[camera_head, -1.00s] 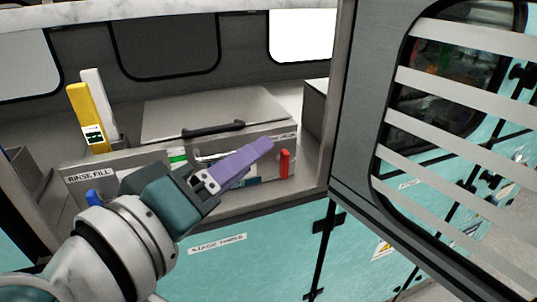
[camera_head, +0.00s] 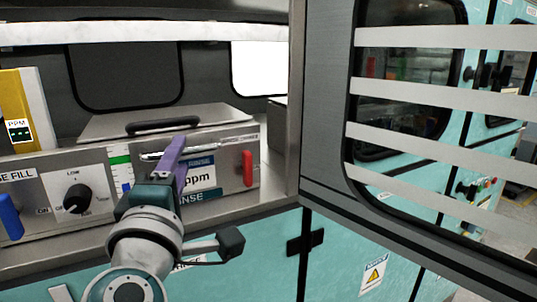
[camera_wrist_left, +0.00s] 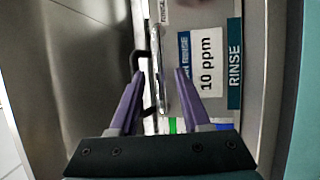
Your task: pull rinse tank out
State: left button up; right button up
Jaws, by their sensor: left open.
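The rinse tank has a grey front panel (camera_head: 40,205) with a "RINSE" strip and a "10 ppm" label (camera_wrist_left: 207,62). A slim silver bar handle (camera_head: 150,156) runs along the panel's upper part. My left gripper (camera_head: 172,158) is open in front of the panel, its purple fingers at the bar. In the left wrist view the fingers (camera_wrist_left: 159,73) stand on either side of the silver bar (camera_wrist_left: 156,45), with gaps showing. The gripper hides part of the panel in the head view. My right gripper is not in view.
A metal lid with a black handle (camera_head: 163,125) lies behind the panel. A black knob (camera_head: 77,198), blue lever (camera_head: 10,216) and red lever (camera_head: 248,168) stick out from the front. A striped, windowed panel (camera_head: 325,130) stands close on the right.

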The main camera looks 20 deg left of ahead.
pick_arm(q)
jog(key=shift+x, duration=0.85)
grip_shut()
dwell(0.8)
